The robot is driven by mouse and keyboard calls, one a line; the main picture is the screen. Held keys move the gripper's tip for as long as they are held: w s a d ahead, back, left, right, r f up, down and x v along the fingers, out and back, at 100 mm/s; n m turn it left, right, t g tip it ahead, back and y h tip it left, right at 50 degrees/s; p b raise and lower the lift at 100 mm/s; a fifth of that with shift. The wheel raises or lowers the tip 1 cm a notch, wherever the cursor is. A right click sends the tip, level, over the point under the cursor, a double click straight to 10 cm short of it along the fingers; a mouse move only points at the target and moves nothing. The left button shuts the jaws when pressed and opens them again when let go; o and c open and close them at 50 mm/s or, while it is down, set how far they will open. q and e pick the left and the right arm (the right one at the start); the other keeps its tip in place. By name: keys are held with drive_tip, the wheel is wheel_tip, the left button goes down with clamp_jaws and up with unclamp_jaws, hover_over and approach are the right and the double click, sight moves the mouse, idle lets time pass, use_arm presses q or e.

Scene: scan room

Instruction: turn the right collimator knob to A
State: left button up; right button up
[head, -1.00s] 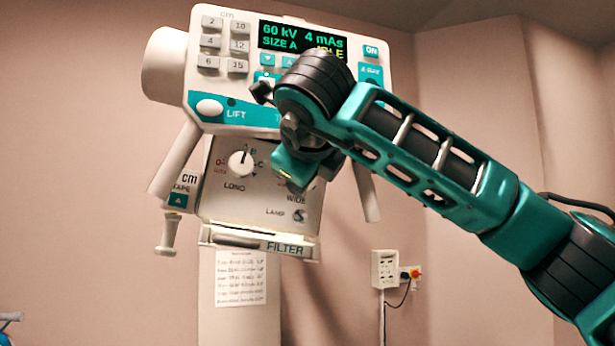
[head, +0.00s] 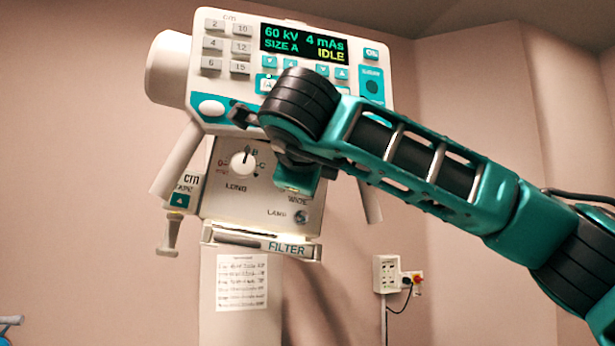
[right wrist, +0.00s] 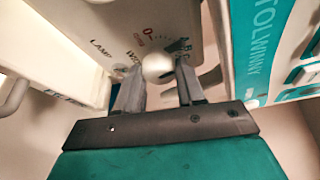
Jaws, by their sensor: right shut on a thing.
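The right collimator knob, marked WIDE, is a white round knob (right wrist: 158,68) with a lettered dial in the right wrist view. My right gripper (right wrist: 157,75) has one finger on each side of it and is shut on it. Where its pointer stands cannot be made out. In the head view my arm covers this knob, and the teal gripper body (head: 297,178) is in front of the panel's right half. The left knob (head: 243,163), marked LONG, is uncovered with its pointer up. The display (head: 303,43) reads 60 kV, 4 mAs, SIZE A, IDLE. My left gripper is not in view.
A white control head with buttons sits above the collimator panel (head: 232,202). A lamp switch (head: 301,216) is at lower right, the FILTER slot (head: 262,245) below. Handles (head: 178,170) hang at the sides. A wall socket box (head: 386,274) is further back.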

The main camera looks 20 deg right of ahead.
drive_tip(key=shift+a+f, duration=0.1)
drive_tip(key=o, duration=1)
drive_tip(key=shift+s, duration=0.1)
drive_tip(key=b+v, duration=0.2)
drive_tip(key=v, duration=1)
drive_tip(key=shift+s+a+b, duration=0.1)
drive_tip(key=shift+s+b, duration=0.2)
drive_tip(key=shift+s, duration=0.05)
